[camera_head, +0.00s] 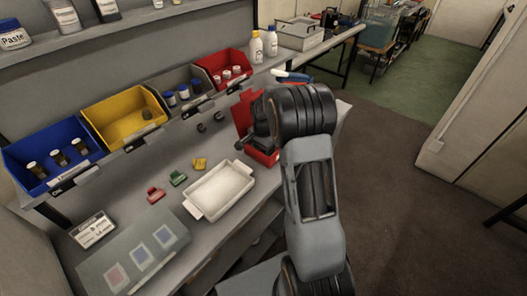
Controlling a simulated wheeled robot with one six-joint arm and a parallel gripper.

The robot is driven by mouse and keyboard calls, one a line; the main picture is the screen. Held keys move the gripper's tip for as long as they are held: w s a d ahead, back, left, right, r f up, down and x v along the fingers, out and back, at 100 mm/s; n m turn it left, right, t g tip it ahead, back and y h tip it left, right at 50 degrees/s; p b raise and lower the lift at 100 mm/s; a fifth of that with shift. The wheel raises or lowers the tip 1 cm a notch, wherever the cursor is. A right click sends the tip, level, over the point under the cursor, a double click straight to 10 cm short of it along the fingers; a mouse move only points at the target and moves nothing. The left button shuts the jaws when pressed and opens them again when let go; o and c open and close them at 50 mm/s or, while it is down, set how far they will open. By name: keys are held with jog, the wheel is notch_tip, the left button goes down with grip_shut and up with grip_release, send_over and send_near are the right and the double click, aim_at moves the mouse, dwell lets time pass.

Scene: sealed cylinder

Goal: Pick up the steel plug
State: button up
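I cannot tell for sure which thing is the steel plug. Two small dark round pieces stand on the bench below the grey bin, one on the left (201,128) and one on the right (219,116). Another small dark piece (148,114) lies in the yellow bin (112,133). My arm reaches over the right part of the bench. My gripper is largely hidden behind the arm; dark parts beside a red box (242,108) may belong to it. Its fingers cannot be made out, nor whether it holds anything.
A white tray (194,209) stands mid-bench, with red (155,195), green (177,178) and yellow (199,164) blocks behind it. Blue (25,149), grey (163,84) and red (226,61) bins hold small jars. A mat (103,255) with coloured squares lies front left.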

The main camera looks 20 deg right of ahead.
jog(key=shift+c, duration=0.2)
jog(key=c, duration=1)
jog(key=shift+r, duration=0.1)
